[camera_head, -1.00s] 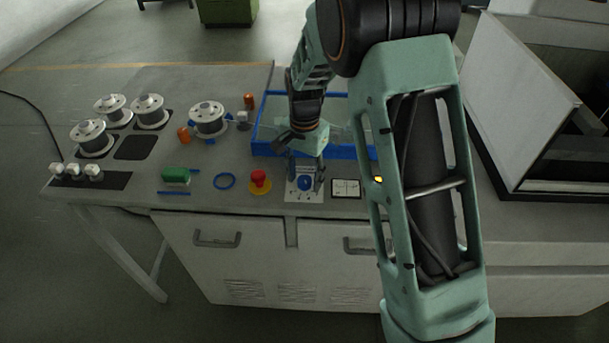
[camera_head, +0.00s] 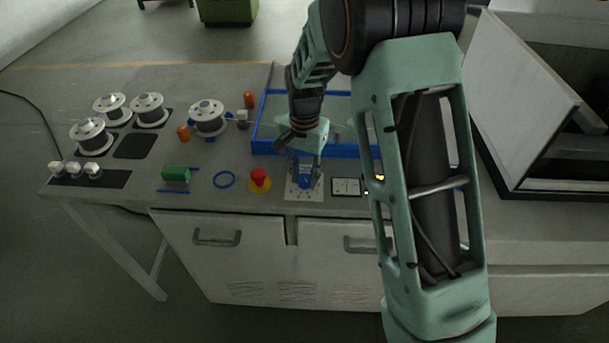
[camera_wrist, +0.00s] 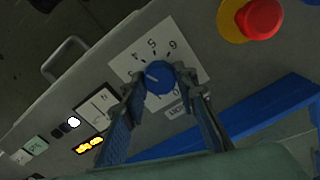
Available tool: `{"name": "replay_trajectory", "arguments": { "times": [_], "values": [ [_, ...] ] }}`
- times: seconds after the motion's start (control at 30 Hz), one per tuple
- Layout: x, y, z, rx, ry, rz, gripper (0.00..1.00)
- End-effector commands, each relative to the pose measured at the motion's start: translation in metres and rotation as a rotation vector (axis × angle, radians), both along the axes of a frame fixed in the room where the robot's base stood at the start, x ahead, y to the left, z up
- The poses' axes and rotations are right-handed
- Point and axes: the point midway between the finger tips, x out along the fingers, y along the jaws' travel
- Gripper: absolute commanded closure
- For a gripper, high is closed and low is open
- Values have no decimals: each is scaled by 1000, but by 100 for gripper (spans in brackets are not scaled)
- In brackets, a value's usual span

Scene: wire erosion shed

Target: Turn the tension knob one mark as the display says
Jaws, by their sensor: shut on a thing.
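The tension knob (camera_wrist: 160,78) is a round blue knob with a white pointer line, on a white dial plate (camera_wrist: 187,53) with marks; the figures 4, 5 and 6 can be read. In the wrist view the pointer lies toward the 4 side. My gripper (camera_wrist: 163,88) is shut on the knob, one finger on each side. In the head view the gripper (camera_head: 305,176) comes down from above and partly hides the knob. A lit orange display (camera_wrist: 89,144) shows in the wrist view; its characters are too small to read.
A red emergency button (camera_head: 259,178) on a yellow base sits just left of the dial. A black-and-white meter (camera_head: 346,187) is just right. A blue-rimmed tray (camera_head: 262,150) lies behind. Wire spools (camera_head: 208,117) and a green block (camera_head: 175,175) stand further left.

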Motion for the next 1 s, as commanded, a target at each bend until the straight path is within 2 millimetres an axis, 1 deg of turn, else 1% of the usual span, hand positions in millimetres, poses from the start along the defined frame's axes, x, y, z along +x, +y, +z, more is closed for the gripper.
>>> {"name": "replay_trajectory", "arguments": {
  "times": [0.6, 0.8, 1.0],
  "values": [
    [1, 0, 0, 2, -1, 452, 97],
    [1, 0, 0, 0, -2, 553, 97],
    [1, 0, 1, 1, -2, 606, 97]
  ]
}}
